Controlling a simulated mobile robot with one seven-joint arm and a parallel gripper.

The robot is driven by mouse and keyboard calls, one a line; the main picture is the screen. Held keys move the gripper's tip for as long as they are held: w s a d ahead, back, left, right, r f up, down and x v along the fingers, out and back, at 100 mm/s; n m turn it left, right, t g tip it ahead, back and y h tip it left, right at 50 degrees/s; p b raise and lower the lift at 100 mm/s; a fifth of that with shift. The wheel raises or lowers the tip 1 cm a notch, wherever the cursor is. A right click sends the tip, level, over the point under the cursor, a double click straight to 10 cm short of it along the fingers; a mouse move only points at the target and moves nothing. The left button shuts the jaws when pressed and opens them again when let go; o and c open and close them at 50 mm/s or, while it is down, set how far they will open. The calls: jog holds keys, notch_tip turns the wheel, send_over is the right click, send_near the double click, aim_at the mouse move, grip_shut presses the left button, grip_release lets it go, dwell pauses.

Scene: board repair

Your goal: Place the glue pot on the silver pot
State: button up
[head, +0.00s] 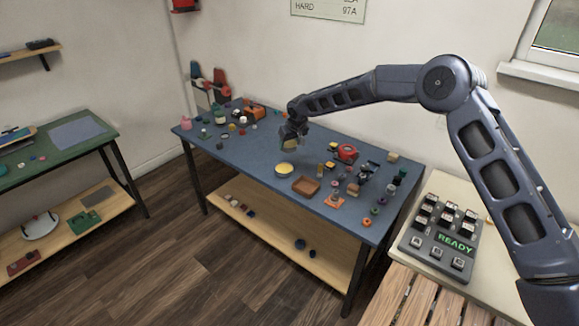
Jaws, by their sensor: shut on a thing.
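My gripper (294,132) reaches down over the middle of the blue worktable (240,168). It is shut on a small tan and grey thing (288,145), which looks like the glue pot, though it is too small to be sure. A low round pot (284,169) with a pale silvery rim and a yellow top stands on the table just below the held thing and slightly left of it. It looks like the silver pot. The held thing appears above this pot, with a gap between them in the picture.
A brown tray (306,185) is close to the round pot on the right. A red device (344,152) and several small parts crowd the table's right side. More clutter, including an orange-brown item (255,112), lies at the back left. The front left is clear.

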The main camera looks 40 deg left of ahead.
aim_at(296, 149)
notch_tip(296, 149, down, 12)
jog(key=shift+r, duration=0.2)
dwell(0.4)
jog(key=shift+f, duration=0.15)
jog(key=o, duration=1.1)
jog(key=v, duration=1.2)
